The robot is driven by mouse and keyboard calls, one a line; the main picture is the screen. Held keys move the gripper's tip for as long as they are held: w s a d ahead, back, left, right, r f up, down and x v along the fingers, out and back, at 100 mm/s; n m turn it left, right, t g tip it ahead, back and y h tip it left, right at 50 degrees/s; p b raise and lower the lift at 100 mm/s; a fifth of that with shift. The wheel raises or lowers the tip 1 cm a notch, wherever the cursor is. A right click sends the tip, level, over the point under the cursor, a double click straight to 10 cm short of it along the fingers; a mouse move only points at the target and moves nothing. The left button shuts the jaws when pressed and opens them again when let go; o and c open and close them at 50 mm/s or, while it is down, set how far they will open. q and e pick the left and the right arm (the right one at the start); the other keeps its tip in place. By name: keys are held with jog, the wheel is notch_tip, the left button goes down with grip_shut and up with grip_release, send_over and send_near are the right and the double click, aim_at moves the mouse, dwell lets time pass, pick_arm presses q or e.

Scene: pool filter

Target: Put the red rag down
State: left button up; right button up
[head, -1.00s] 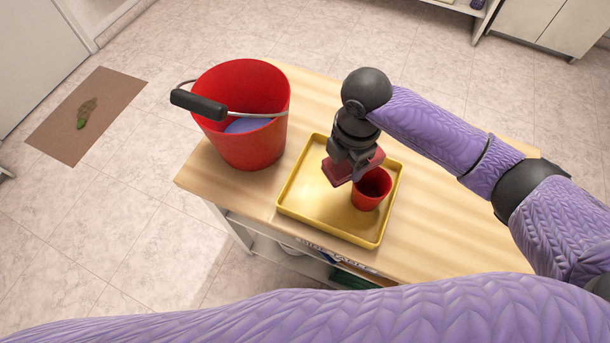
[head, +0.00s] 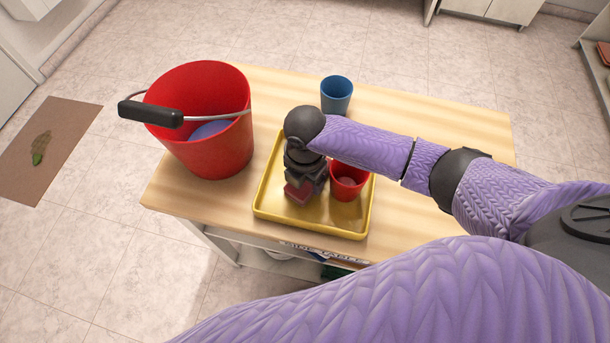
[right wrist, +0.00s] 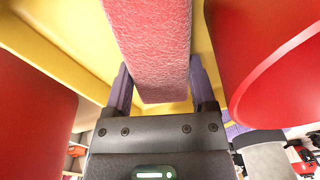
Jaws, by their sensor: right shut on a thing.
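The red rag (head: 298,194) is a folded red piece held in my right gripper (head: 305,187), over the yellow tray (head: 262,205). In the right wrist view the rag (right wrist: 155,50) shows as a thick, rough-textured block between the two fingers of the gripper (right wrist: 162,88). The gripper is shut on it, just left of the red cup (head: 347,187) that stands in the tray. I cannot tell whether the rag touches the tray floor. My left gripper is not in view.
A large red bucket (head: 215,145) with a black-gripped handle stands left of the tray on the wooden side table (head: 430,115). A blue cup (head: 336,96) stands behind the tray. A brown mat (head: 60,125) lies on the floor at left.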

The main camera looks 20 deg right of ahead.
jog(key=o, duration=1.3)
notch_tip(320, 180, up, 12)
jog(key=p, duration=0.5)
jog(key=shift+r, duration=0.15)
